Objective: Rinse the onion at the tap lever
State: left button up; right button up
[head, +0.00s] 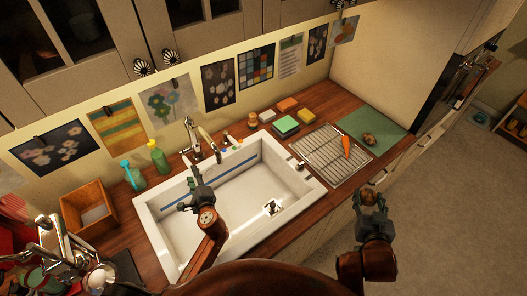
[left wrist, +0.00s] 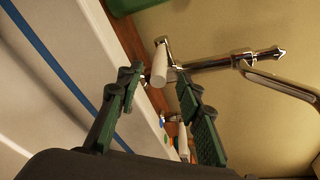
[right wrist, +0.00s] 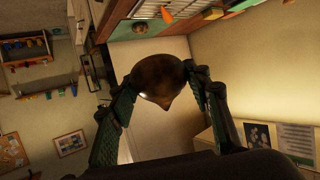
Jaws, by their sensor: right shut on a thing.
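My right gripper (head: 370,202) is shut on the brown onion (head: 369,195) and holds it in the air in front of the counter, right of the sink. The onion (right wrist: 158,80) sits between both fingertips in the right wrist view. The chrome tap (head: 191,138) stands at the back edge of the white sink (head: 152,222). My left gripper (head: 196,182) is over the left part of the sink, in front of the tap. Its fingers are apart and empty in the left wrist view (left wrist: 156,85). There, the white tap lever (left wrist: 159,66) appears beyond and between the fingertips, seemingly not touched.
A wire rack (head: 318,152) with a carrot (head: 346,147) lies right of the sink. A green board (head: 382,127) holds a brown round item (head: 369,139). Bottles (head: 158,157) and a wooden box (head: 88,206) stand left. Sponges (head: 285,125) lie behind. The sink basin is mostly clear.

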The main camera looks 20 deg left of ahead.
aim_at(189, 165)
pick_arm(q)
jog(key=x, duration=0.6)
jog(key=shift+w+a+f, duration=0.1)
jog(key=shift+w+a, duration=0.05)
jog(key=shift+w, duration=0.25)
jog(key=shift+w+a+f, duration=0.15)
jog(key=shift+w+a, duration=0.2)
jog(key=shift+a, duration=0.05)
jog(key=shift+w+a+f, duration=0.1)
jog(key=shift+w, duration=0.15)
jog(key=shift+s, duration=0.1)
jog(key=shift+c, duration=0.8)
grip_shut()
